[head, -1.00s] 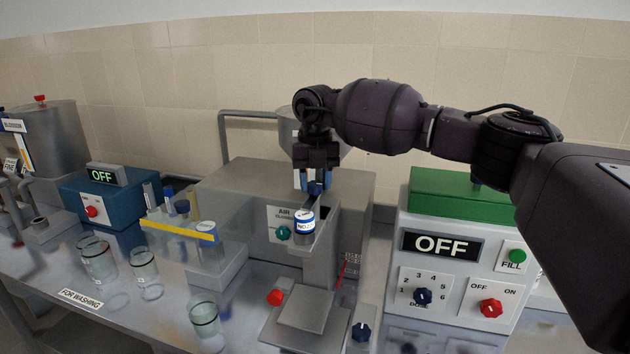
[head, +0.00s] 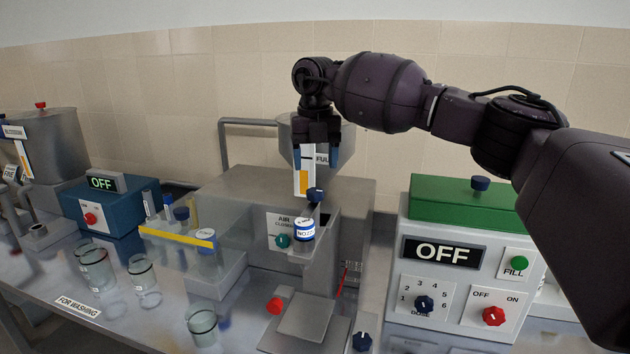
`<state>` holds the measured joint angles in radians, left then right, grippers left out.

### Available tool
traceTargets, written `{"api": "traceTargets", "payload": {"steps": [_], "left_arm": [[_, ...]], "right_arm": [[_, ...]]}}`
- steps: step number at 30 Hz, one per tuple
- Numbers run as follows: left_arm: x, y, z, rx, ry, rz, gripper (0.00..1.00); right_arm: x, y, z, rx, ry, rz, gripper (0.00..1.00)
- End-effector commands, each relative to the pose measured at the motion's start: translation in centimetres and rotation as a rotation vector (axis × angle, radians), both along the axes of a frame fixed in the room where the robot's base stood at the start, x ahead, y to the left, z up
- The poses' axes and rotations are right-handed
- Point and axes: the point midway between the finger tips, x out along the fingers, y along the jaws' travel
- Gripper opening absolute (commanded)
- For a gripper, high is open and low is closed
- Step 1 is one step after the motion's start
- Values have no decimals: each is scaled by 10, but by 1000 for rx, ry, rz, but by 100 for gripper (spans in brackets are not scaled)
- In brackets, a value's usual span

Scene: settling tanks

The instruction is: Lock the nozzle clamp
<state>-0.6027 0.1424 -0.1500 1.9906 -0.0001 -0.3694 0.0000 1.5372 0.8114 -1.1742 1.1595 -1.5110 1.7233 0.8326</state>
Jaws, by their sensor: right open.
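The nozzle (head: 304,230), a small white and blue cylinder with a partly readable "NOZZ" label, sits on the front of the grey filling machine (head: 340,195). A dark blue knob (head: 315,194) stands just above and behind it; I cannot tell whether it is the clamp's handle or how the clamp is set. My right gripper (head: 316,162) points down with its blue fingertips spread. It is open and empty, above the blue knob and apart from it. My left gripper is not in view.
A white and yellow gauge marked "FULL" (head: 304,178) shows behind the gripper. A grey plate (head: 303,318) lies below the nozzle, with a red knob (head: 275,305) beside it. A dosing box reading "OFF" (head: 443,250) stands right. Glass beakers (head: 144,275) stand left.

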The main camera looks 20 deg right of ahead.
Motion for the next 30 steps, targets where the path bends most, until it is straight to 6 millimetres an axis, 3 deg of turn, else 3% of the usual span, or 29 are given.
{"api": "traceTargets", "payload": {"steps": [4, 10, 30], "left_arm": [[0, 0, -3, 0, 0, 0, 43], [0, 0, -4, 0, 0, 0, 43], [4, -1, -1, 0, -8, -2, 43]], "right_arm": [[0, 0, 24, 2, -2, -1, 65], [0, 0, 41, 1, 0, 0, 65], [0, 0, 44, 0, 1, 0, 65]]}}
